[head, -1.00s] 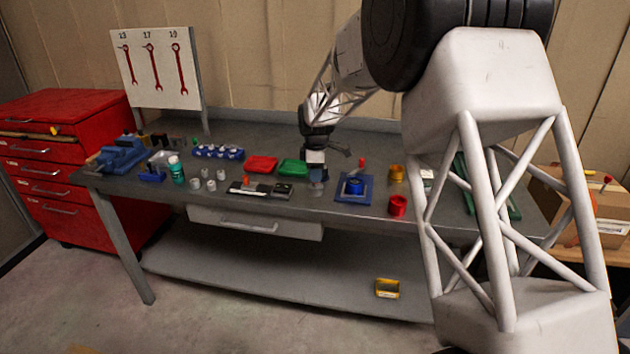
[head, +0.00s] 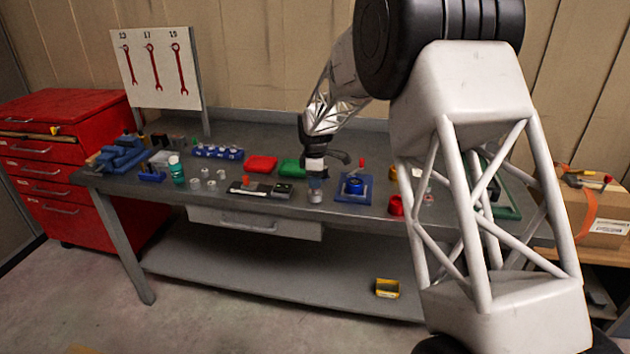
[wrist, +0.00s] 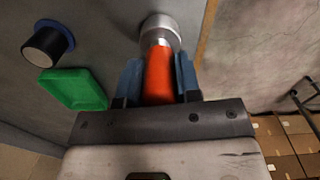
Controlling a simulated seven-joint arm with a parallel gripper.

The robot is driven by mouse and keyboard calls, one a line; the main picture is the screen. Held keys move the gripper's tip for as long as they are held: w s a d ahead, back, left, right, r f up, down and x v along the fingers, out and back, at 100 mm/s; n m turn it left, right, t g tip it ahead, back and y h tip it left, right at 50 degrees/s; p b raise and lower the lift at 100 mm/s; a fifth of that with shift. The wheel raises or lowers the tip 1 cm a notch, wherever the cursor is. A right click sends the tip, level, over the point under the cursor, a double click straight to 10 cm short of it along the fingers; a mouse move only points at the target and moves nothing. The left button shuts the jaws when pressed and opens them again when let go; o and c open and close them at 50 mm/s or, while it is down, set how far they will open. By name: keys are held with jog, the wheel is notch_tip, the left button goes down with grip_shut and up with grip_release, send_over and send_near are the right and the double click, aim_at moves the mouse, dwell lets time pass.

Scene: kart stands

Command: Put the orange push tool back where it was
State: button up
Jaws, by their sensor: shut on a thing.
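The orange push tool (wrist: 159,76) is between the two blue-grey fingers of my gripper (wrist: 158,82) in the wrist view, and the fingers are shut on it. A silver round metal piece (wrist: 160,27) is at its far end; I cannot tell whether it is part of the tool or a separate thing. In the head view my gripper (head: 315,178) points down over the front middle of the bench, with a small grey-blue cylinder (head: 315,192) just below it. The orange part is hidden there.
Left of my gripper are a green tray (head: 291,167), a red tray (head: 261,164) and a black holder (head: 262,189). Right of it is a blue fixture (head: 353,190) with a red-knobbed lever, then a red cup (head: 396,205). The bench's front edge is close.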

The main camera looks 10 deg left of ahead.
jog(key=shift+f, duration=0.2)
jog(key=o, duration=0.9)
notch_tip(320, 180, up, 12)
jog(key=shift+r, duration=0.1)
dwell(0.5)
dwell(0.4)
dwell(0.4)
